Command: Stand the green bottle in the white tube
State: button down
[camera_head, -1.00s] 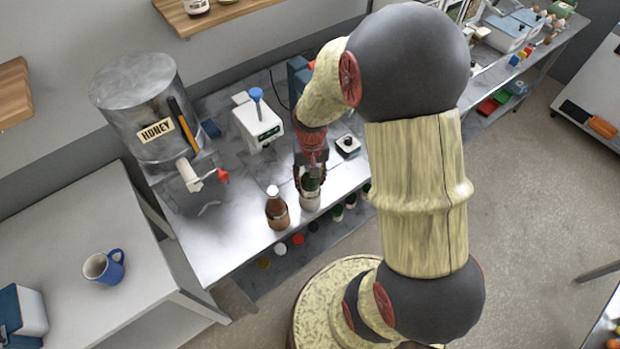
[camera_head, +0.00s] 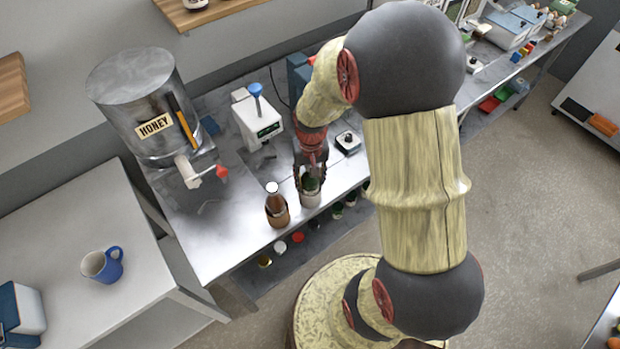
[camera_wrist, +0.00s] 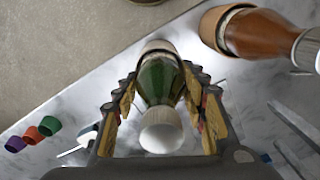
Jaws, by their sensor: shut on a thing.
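The green bottle (camera_wrist: 158,82) has a white cap and stands between the fingers of my gripper (camera_wrist: 160,95) in the wrist view. My gripper is shut on it. In the head view the green bottle (camera_head: 311,184) shows only in part between the fingers of my gripper (camera_head: 311,180). Its lower end is inside the white tube (camera_head: 311,199), which stands on the bench. The tube's rim (camera_wrist: 158,46) shows around the bottle's base in the wrist view. Whether the bottle rests on the tube's bottom is hidden.
A brown bottle (camera_head: 275,199) stands in a brown tube (camera_head: 278,217) just left of the white tube. A white device with a blue knob (camera_head: 258,121) and a honey tank (camera_head: 150,105) stand behind. The marble bench (camera_head: 225,235) is clear at front left.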

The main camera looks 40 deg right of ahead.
jog(key=c, duration=1)
grip_release()
jog(key=shift+o, duration=0.8)
jog(key=o, duration=0.4)
jog(key=shift+c, duration=0.2)
jog(key=shift+o, duration=0.4)
jog(key=shift+r, duration=0.25)
jog(key=shift+r+p, duration=0.35)
jog(key=shift+p, duration=0.1)
jog(key=shift+r+p, duration=0.75)
jog(key=shift+r, duration=0.2)
jog(key=shift+r+p, duration=2.15)
jog(key=shift+r, duration=0.85)
